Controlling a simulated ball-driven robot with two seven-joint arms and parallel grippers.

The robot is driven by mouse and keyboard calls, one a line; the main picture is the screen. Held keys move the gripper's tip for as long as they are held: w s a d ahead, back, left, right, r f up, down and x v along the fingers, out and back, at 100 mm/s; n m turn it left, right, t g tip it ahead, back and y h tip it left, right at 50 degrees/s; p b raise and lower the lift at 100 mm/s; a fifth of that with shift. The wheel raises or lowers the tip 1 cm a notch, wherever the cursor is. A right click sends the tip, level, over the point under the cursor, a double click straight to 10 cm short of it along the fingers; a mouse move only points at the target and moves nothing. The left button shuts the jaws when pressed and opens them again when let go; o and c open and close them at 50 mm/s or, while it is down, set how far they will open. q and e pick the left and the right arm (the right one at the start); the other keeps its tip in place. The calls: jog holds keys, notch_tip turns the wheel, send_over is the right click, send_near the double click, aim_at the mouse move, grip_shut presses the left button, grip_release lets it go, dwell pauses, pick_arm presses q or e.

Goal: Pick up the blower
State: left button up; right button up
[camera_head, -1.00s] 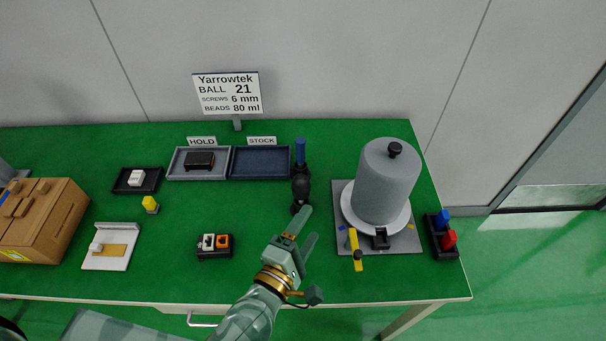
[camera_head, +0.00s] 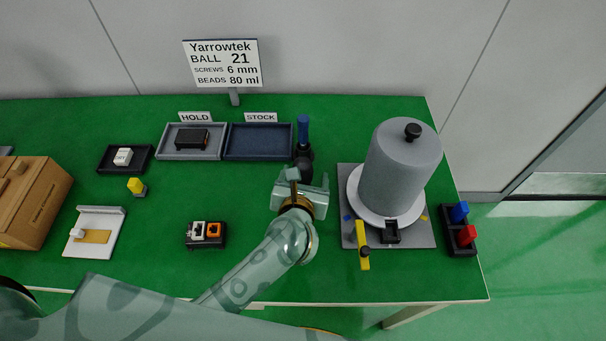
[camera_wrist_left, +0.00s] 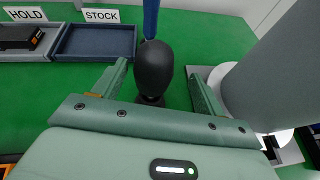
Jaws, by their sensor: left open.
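The blower stands upright on the green table, with a black bulb (camera_head: 304,163) and a blue nozzle (camera_head: 303,130) on top. In the left wrist view its black bulb (camera_wrist_left: 153,68) is between the two fingers, toward their tips, with green gaps visible on both sides. My left gripper (camera_head: 301,181) is open and close in front of the blower; its fingers also show in the wrist view (camera_wrist_left: 158,82). The gripper hides the blower's lower part in the head view. My right gripper is not in view.
A grey cylinder (camera_head: 398,175) on a white disc and grey plate stands close to the right. The blue STOCK tray (camera_head: 258,142) is just left of the blower, the HOLD tray (camera_head: 165,153) beyond it. A block with white and orange pieces (camera_head: 206,236) sits front left.

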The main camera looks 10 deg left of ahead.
pick_arm(q)
jog(key=b+x, duration=0.1)
jog(key=x, duration=0.2)
jog(key=b+x, duration=0.1)
jog(key=x, duration=0.1)
jog(key=shift+s+a+f+b, duration=0.15)
jog(key=shift+a+b, duration=0.2)
jog(key=shift+a, duration=0.05)
jog(key=shift+w, duration=0.25)
jog(key=c, duration=1.1)
jog(key=shift+s, duration=0.1)
jog(key=shift+r, duration=0.25)
notch_tip(320, 180, up, 10)
jog(key=p, duration=0.3)
jog(key=shift+f, duration=0.1)
